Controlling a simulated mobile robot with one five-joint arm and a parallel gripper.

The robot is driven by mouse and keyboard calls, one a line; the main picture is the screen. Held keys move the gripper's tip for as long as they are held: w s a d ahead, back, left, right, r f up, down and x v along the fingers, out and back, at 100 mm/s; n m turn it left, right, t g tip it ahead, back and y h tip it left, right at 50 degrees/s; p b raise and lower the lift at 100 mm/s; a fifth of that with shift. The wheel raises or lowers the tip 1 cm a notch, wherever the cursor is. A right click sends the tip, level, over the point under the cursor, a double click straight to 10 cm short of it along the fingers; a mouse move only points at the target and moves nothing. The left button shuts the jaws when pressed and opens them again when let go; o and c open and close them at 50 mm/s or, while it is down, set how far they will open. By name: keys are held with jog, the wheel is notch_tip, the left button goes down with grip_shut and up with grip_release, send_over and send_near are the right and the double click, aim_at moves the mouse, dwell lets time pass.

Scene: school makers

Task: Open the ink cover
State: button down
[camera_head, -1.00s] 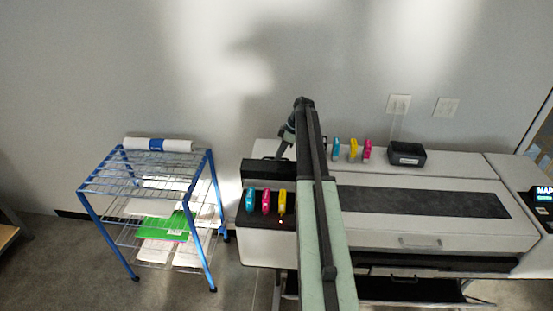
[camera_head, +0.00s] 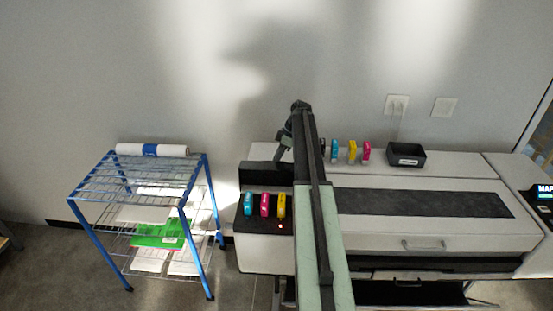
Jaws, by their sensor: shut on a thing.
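The ink cover (camera_head: 259,174) is the black flap at the left end of the large-format printer (camera_head: 365,228). It stands raised behind the open ink bay, where a cyan cartridge (camera_head: 248,204), a magenta cartridge (camera_head: 265,204) and a yellow cartridge (camera_head: 282,204) show. My gripper (camera_head: 280,160) reaches down at the cover's upper right edge, behind my arm, and is shut on the cover. Its fingertips are small and partly hidden, and my arm hides the cover's right side.
A blue wire cart (camera_head: 140,180) with a paper roll on top stands at the left, a gap away from the printer. The wall is close behind.

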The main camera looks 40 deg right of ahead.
jog(key=c, duration=1.8)
grip_release()
jog(key=shift+w+d+f, duration=0.1)
jog(key=shift+w+d, duration=0.15)
jog(key=shift+d, duration=0.2)
jog(key=o, duration=0.3)
jog(key=shift+w+d+f, duration=0.15)
jog(key=shift+w+f, duration=0.05)
jog(key=shift+w, duration=0.05)
jog(key=p+v, duration=0.7)
jog(key=shift+s+r, duration=0.15)
jog(key=shift+r, duration=0.15)
